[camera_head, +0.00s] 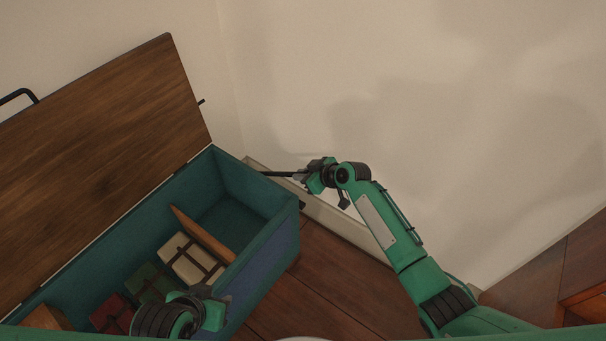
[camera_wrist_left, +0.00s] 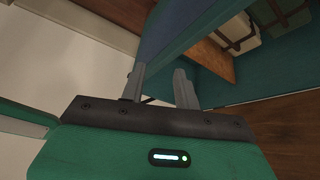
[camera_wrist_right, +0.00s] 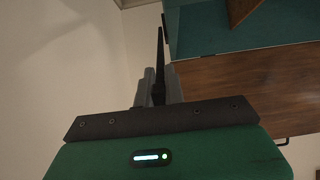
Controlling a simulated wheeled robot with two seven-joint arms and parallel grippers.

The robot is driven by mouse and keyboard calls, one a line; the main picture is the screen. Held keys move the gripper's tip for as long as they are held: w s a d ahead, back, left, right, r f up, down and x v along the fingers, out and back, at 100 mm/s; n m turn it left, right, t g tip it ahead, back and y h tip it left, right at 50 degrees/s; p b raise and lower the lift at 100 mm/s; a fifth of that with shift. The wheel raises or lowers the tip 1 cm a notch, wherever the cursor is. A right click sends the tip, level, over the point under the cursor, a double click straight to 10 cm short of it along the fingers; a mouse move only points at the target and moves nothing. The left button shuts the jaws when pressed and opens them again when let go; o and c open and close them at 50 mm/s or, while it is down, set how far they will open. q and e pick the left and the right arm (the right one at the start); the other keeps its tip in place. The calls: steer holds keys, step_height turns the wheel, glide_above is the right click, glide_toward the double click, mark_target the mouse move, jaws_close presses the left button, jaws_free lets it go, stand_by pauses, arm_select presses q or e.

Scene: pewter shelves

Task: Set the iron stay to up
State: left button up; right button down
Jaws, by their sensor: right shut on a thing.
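The iron stay (camera_head: 279,174) is a thin dark bar beside the right end of the blue-green chest (camera_head: 272,233). My right gripper (camera_head: 303,176) is shut on it, and the bar runs out to the left, roughly level in the head view. In the right wrist view the stay (camera_wrist_right: 160,45) sticks out from between the fingers. The chest's wooden lid (camera_head: 110,130) stands open, leaning back. A small dark peg (camera_head: 201,101) shows on the lid's right edge. My left gripper (camera_wrist_left: 160,73) is open and empty close to the chest wall; its fingers are unclear in the head view.
Inside the chest lie a cream bundle (camera_head: 190,258), a green bundle (camera_head: 148,283) and a red bundle (camera_head: 112,314), with a wooden divider (camera_head: 203,234). Pale walls stand close behind and to the right. Brown floor (camera_head: 325,285) is free in front of the chest.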

steer(key=shift+s+a+f, duration=0.1)
steer(key=shift+s+a, duration=0.05)
steer(key=shift+a, duration=0.05)
